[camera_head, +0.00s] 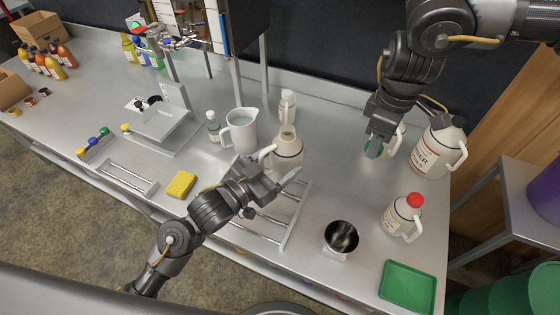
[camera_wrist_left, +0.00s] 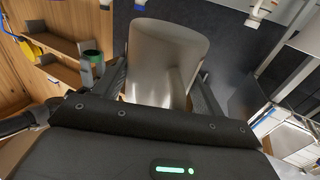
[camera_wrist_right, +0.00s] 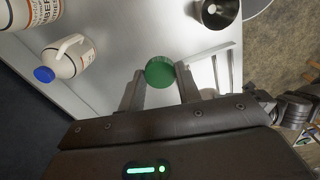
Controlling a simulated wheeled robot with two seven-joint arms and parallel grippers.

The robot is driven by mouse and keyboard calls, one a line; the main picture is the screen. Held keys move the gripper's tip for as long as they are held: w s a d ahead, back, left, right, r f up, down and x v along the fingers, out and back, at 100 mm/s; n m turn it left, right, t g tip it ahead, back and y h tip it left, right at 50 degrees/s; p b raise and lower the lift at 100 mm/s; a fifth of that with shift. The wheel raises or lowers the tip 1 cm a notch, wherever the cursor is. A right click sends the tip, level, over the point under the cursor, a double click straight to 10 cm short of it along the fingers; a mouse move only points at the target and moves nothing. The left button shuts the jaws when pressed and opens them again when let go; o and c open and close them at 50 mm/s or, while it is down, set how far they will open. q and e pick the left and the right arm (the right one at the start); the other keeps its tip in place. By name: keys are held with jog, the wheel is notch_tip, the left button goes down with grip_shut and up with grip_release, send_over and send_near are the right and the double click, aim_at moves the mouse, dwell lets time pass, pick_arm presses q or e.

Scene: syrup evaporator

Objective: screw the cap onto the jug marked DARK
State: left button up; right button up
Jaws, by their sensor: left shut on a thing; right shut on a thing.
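An uncapped off-white jug (camera_head: 289,152) with brownish content stands near the middle of the counter, its mouth open. Its label is too small or turned away to read. My left gripper (camera_head: 276,186) is shut on it from the front; in the left wrist view the pale jug body (camera_wrist_left: 165,60) fills the space between the fingers. My right gripper (camera_head: 376,140) is shut on a green cap (camera_wrist_right: 160,71), held above the counter to the right of the jug and apart from it. The cap shows only partly in the head view (camera_head: 373,149).
Right of the cap stand a large jug with an AMBER-like label (camera_head: 428,158), a red-capped jug (camera_head: 396,217) and a blue-capped jug (camera_wrist_right: 70,55). A dark pot (camera_head: 341,236) and green tray (camera_head: 409,287) sit in front. A measuring pitcher (camera_head: 243,132) stands left of the held jug.

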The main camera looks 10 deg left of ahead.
pick_arm(q)
jog(key=shift+r, duration=0.1)
pick_arm(e)
jog(key=w+a+r+n, duration=0.2)
jog(key=a+r+n, duration=0.55)
jog(key=a, duration=0.45)
pick_arm(q)
jog(key=shift+a, duration=0.1)
pick_arm(e)
notch_tip(320, 180, up, 2)
jog(key=n, duration=1.1)
send_over(287, 129)
jog(key=shift+w+d+r+m, duration=0.15)
jog(key=shift+w+d+m, duration=0.1)
jog(key=shift+w, duration=0.1)
jog(key=n, duration=0.3)
jog(key=shift+s+a+r+n, duration=0.15)
jog(key=shift+a+r+n, duration=0.1)
jog(key=shift+r+n, duration=0.05)
jog(key=n, duration=0.3)
jog(key=shift+s, duration=0.3)
jog(key=shift+f, duration=0.15)
jog(key=shift+f, duration=1.9)
jog(key=shift+f, duration=0.85)
jog(key=shift+f, duration=0.55)
